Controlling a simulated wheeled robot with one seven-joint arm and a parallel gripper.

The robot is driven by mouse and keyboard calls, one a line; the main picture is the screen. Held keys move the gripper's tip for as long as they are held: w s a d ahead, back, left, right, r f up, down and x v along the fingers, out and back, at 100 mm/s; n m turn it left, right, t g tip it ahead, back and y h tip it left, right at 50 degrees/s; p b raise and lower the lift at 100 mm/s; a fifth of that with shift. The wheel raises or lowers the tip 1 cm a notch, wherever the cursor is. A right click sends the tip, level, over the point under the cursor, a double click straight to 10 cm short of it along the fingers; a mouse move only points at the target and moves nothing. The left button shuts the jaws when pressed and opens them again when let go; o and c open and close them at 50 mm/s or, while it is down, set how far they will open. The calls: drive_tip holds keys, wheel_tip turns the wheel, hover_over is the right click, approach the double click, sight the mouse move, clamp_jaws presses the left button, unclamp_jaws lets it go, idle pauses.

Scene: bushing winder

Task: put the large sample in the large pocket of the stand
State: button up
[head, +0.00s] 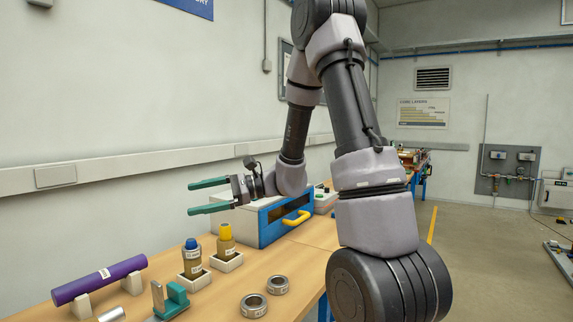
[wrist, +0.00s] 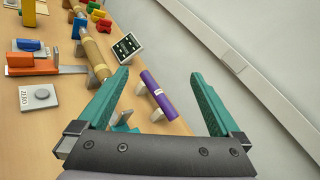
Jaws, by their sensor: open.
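My gripper (head: 191,198) is open and empty in the head view, held in the air over the back of the bench, its teal fingers pointing left. In the wrist view, my gripper (wrist: 160,76) shows with its fingers wide apart and nothing between them. I cannot tell which thing is the large sample or the stand with the large pocket. A blue-capped bottle (head: 192,262) and a yellow-capped bottle (head: 226,243) stand upright in separate pale square holders. Two metal rings (head: 253,306) lie flat on the bench near its front edge.
A purple cylinder (head: 100,279) rests on pale supports at left; it also shows in the wrist view (wrist: 158,96). A teal clamp (head: 172,302) stands nearby. A blue-fronted box (head: 284,219) with a yellow handle sits behind. Bare bench (head: 222,290) lies between clamp and rings.

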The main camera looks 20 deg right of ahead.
drive_tip(key=s+d+r+n+g+h, duration=0.1)
drive_tip(key=s+d+r+n+h, duration=0.1)
drive_tip(key=s+n+h, duration=0.3)
drive_tip(key=s+d+r+n+g+h, duration=0.1)
drive_tip(key=s+d+r+n+h, duration=0.1)
drive_tip(key=s, duration=0.6)
drive_tip(key=s+d+r+n+t+h, duration=0.1)
drive_tip(key=s+d+r+t+h, duration=0.1)
drive_tip(key=d, duration=0.4)
drive_tip(key=s+d+r+n+t+h, duration=0.2)
drive_tip(key=d+r+t+h, duration=0.2)
drive_tip(key=d+h, duration=0.1)
drive_tip(key=shift+d+n, duration=0.3)
drive_tip(key=shift+d, duration=0.2)
